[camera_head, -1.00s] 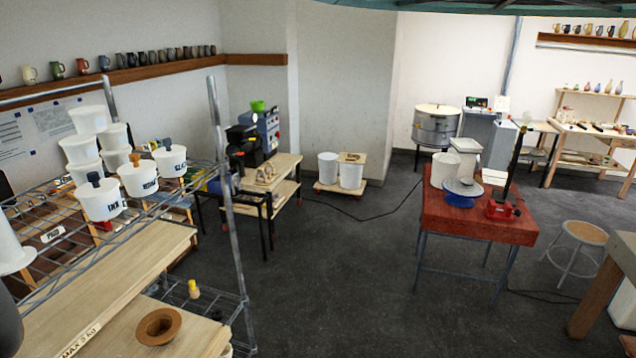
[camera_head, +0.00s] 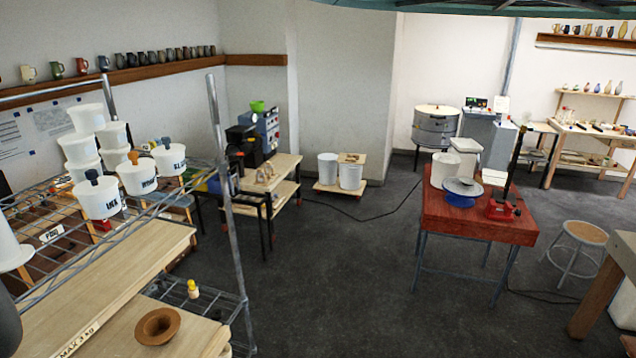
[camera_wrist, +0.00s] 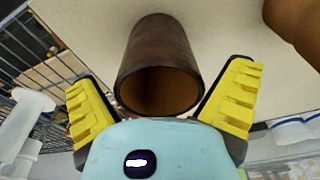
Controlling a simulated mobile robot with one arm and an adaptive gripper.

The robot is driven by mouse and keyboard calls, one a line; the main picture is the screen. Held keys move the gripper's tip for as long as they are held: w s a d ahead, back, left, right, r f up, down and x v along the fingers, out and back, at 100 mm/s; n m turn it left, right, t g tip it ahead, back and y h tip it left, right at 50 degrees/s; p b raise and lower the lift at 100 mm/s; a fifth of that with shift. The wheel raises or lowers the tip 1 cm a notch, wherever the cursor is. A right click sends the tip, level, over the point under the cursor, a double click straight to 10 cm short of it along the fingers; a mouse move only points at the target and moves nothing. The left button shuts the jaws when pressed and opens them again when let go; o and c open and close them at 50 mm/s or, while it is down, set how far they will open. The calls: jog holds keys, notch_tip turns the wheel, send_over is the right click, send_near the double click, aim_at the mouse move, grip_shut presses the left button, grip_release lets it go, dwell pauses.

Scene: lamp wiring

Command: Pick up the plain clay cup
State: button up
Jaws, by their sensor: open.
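A plain brown, roughly cylindrical clay cup (camera_wrist: 160,62) shows in the wrist view, against a pale surface. Its round open mouth faces my gripper (camera_wrist: 160,85). My gripper's yellow ribbed fingers are open, one on each side of the cup, with a visible gap on both sides. I cannot tell whether the gripper touches the rim. My gripper does not show clearly in the head view. I cannot make out this cup for sure in the head view.
White labelled buckets (camera_head: 137,178) stand behind. A brown rounded thing (camera_wrist: 296,25) shows top right in the wrist view.

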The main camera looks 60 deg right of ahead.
jog(key=shift+f+p, duration=0.35)
jog(key=shift+f, duration=0.2)
jog(key=c, duration=1.2)
